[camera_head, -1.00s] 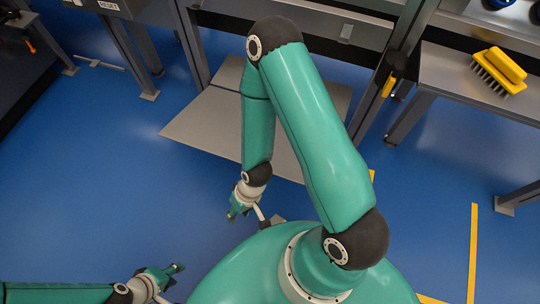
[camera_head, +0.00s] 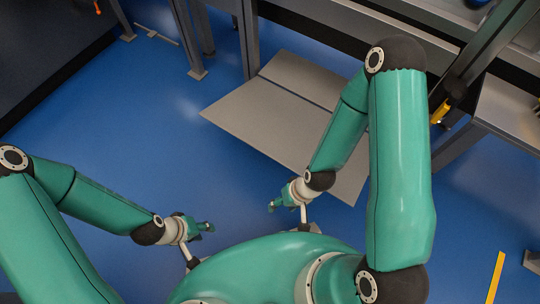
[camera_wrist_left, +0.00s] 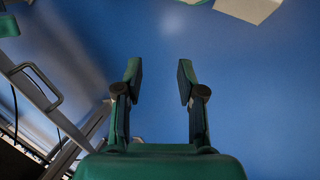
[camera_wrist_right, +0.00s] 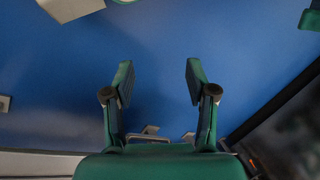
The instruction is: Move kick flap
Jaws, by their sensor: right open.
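A flat grey panel (camera_head: 276,122), which looks like the kick flap, lies low over the blue floor in front of the bench frame. A seam divides it into a large front part and a narrower back strip (camera_head: 305,78). My right arm covers part of its right side. My right gripper (camera_head: 274,206) is in front of the panel's near edge, apart from it. Its fingers are spread and empty in the right wrist view (camera_wrist_right: 158,76). My left gripper (camera_head: 206,227) is further left over bare floor. Its fingers are spread and empty in the left wrist view (camera_wrist_left: 160,76).
Grey bench legs (camera_head: 187,45) stand behind the panel on the left. A thick post with a yellow handle (camera_head: 440,111) stands on the right, beside a grey bench (camera_head: 510,110). Yellow floor tape (camera_head: 495,276) lies at lower right. The blue floor left of the panel is clear.

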